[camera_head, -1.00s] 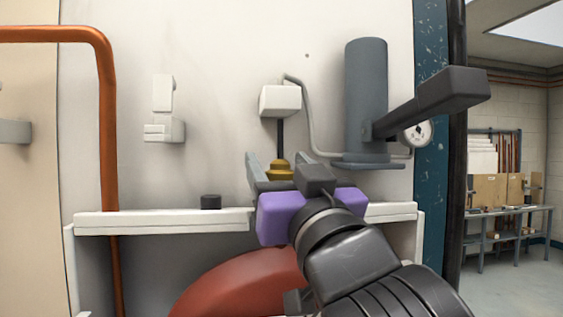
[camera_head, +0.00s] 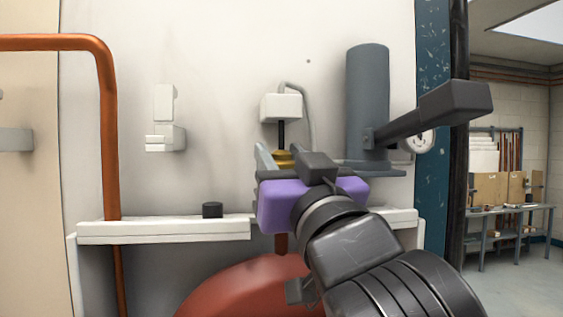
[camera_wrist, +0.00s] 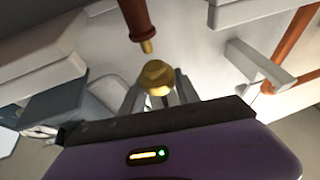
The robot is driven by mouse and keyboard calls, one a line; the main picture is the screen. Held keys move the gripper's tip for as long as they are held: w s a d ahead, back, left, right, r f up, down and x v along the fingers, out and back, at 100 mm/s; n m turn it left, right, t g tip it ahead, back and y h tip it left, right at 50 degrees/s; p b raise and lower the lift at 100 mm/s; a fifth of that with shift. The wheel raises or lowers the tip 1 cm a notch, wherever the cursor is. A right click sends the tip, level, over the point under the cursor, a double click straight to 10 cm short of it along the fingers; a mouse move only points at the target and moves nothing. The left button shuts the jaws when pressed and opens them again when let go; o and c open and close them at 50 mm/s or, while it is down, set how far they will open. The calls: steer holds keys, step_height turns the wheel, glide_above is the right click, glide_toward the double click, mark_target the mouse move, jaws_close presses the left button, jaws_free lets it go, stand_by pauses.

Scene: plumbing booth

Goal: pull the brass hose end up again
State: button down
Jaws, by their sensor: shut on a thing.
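The brass hose end (camera_head: 284,158) hangs on a dark hose (camera_head: 281,132) under a white wall box (camera_head: 281,107). My gripper (camera_head: 281,160) is shut on it, with one grey finger showing at its left; the purple gripper body hides its lower part. In the wrist view the round brass end (camera_wrist: 157,76) sits between the two fingers. A brown post (camera_head: 281,243) rises from the red tank (camera_head: 245,288) below my gripper. In the wrist view the brown post (camera_wrist: 136,16), with a small brass tip, stands apart from the hose end.
A white ledge (camera_head: 160,231) with a black cap (camera_head: 212,210) runs along the wall. A grey cylinder (camera_head: 367,100) with a dark handle (camera_head: 440,105) sticks out close on the right. A copper pipe (camera_head: 108,150) stands at the left.

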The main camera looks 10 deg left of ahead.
steer(key=shift+r, duration=0.3)
steer(key=c, duration=0.9)
jaws_free()
steer(key=b+v, duration=0.2)
steer(key=v, duration=0.5)
steer(key=shift+s+d+f+b, duration=0.15)
steer(key=shift+s+d+b, duration=0.05)
steer(key=shift+s+b, duration=0.1)
steer(key=shift+o, duration=0.2)
